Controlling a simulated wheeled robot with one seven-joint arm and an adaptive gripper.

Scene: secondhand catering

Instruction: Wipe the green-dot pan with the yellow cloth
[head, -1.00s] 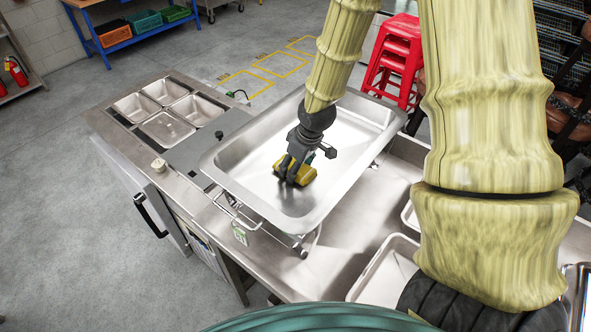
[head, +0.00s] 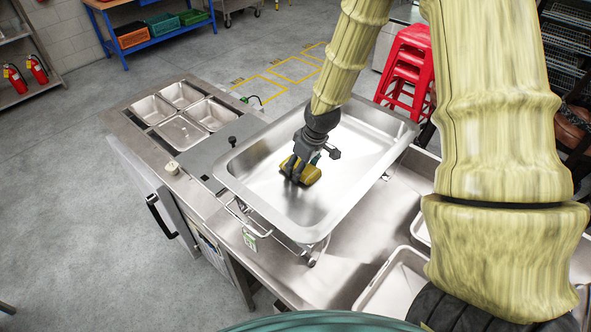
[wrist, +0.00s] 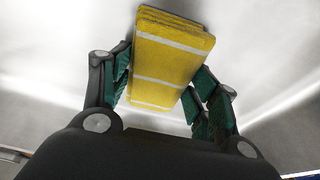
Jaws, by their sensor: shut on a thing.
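The yellow cloth (head: 306,172) is folded into a pad; in the wrist view the cloth (wrist: 168,62) shows white stripes. My gripper (head: 292,170) is shut on it, and in the wrist view the gripper (wrist: 160,85) has green-lined fingers on both sides of it. The cloth is down inside a large rectangular steel pan (head: 355,160), at or close to its floor; I cannot tell whether it touches. The pan sits on a wire stand on the counter. A small tag with green on it (head: 250,240) hangs at the stand's near left corner. No green dot is clear to me.
A unit with several steel inserts (head: 180,132) stands left of the pan. Shallow steel trays (head: 393,282) lie on the counter (head: 350,255) at the right front. Red stools (head: 408,65) stand behind. Floor at the left is open.

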